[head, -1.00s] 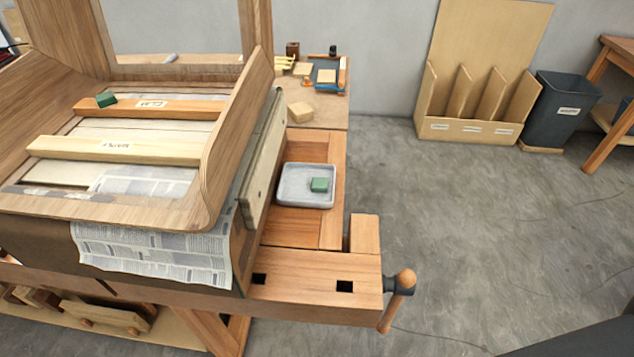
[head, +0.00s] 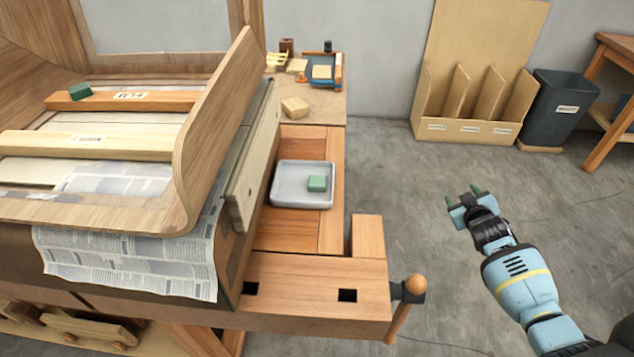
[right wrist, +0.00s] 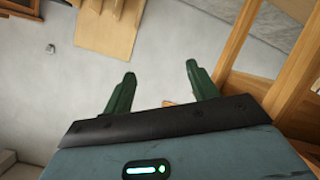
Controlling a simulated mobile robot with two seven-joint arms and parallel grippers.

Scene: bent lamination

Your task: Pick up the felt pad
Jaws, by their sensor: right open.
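A small green block-shaped pad (head: 317,184) lies in a shallow light-grey tray (head: 283,200) on the wooden bench. A second green pad (head: 80,91) rests on the left end of the orange-brown wooden bar (head: 150,103) on the curved form. The frames do not show which one is the felt pad. My right gripper (head: 463,195) is open and empty over the floor, right of the bench and apart from both pads. Its two green fingers also show spread in the right wrist view (right wrist: 160,72). My left gripper is out of view.
The curved plywood panel (head: 215,115) rises left of the tray. A vise handle (head: 405,305) sticks out at the bench's front right. A tan block (head: 295,107) lies behind the tray. A grey bin (head: 555,105) stands at the back. The floor between is clear.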

